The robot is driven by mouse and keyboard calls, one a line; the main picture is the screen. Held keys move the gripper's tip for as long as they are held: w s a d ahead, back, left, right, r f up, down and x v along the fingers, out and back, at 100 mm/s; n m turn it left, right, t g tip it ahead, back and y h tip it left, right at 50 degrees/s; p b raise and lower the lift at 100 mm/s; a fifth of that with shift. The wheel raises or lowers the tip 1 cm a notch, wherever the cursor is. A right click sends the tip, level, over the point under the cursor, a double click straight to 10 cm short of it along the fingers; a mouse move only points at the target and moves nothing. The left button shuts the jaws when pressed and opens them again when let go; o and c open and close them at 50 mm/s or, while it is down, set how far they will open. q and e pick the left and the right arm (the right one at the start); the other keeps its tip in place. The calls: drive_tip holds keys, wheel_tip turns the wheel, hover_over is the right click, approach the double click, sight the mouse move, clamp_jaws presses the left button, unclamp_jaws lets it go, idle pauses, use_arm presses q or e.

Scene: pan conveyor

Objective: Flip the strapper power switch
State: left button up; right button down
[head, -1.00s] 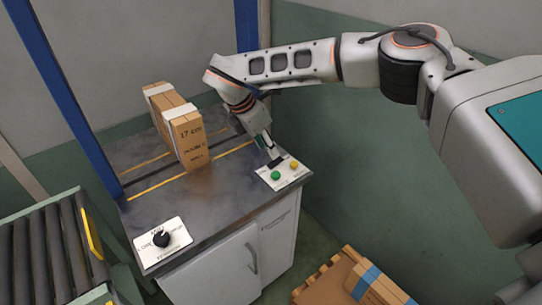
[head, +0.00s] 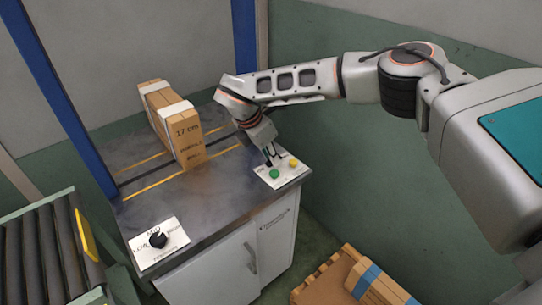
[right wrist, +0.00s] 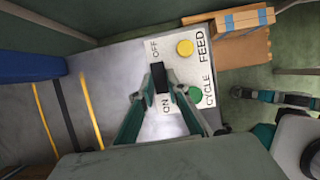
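The strapper's white switch panel (head: 286,178) sits at the right front corner of the grey-topped machine. It carries a green button (head: 274,174), a yellow button (head: 293,162) and a black power switch lever. In the right wrist view the black lever (right wrist: 158,75) stands between the words OFF and ON. My right gripper (head: 271,157) points down over this panel. In the right wrist view its two teal fingers (right wrist: 158,95) are apart, one on each side near the lever's ON end; I cannot tell whether they touch it. My left gripper does not show in the head view.
A strapped cardboard box (head: 186,133) stands on the machine top (head: 160,205). A second panel with a black knob (head: 158,238) is at the front left. A roller conveyor (head: 40,250) lies at the left, and cardboard on a pallet (head: 360,280) at the lower right.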

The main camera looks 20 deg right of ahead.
drive_tip(key=shift+w+d+r+g+y+p, duration=0.1)
drive_tip(key=shift+d+r+g+y+p, duration=0.25)
drive_tip(key=shift+y+p, duration=1)
drive_tip(key=shift+y, duration=0.05)
drive_tip(key=shift+w+d+g+y, duration=0.1)
drive_tip(key=shift+d+g+y, duration=0.05)
drive_tip(key=shift+g+y, duration=0.25)
drive_tip(key=shift+f+y, duration=0.2)
drive_tip(key=shift+y, duration=0.1)
drive_tip(key=shift+f+y, duration=0.1)
drive_tip(key=shift+y, duration=0.2)
drive_tip(key=c, duration=2)
unclamp_jaws()
drive_tip(key=shift+o, duration=0.2)
drive_tip(key=shift+w+r, duration=0.1)
drive_tip(key=shift+r, duration=0.3)
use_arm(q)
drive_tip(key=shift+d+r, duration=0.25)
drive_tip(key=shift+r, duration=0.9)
use_arm(e)
wheel_tip(320, 180, up, 11)
drive_tip(key=shift+d+r, duration=0.15)
drive_tip(key=shift+d, duration=0.1)
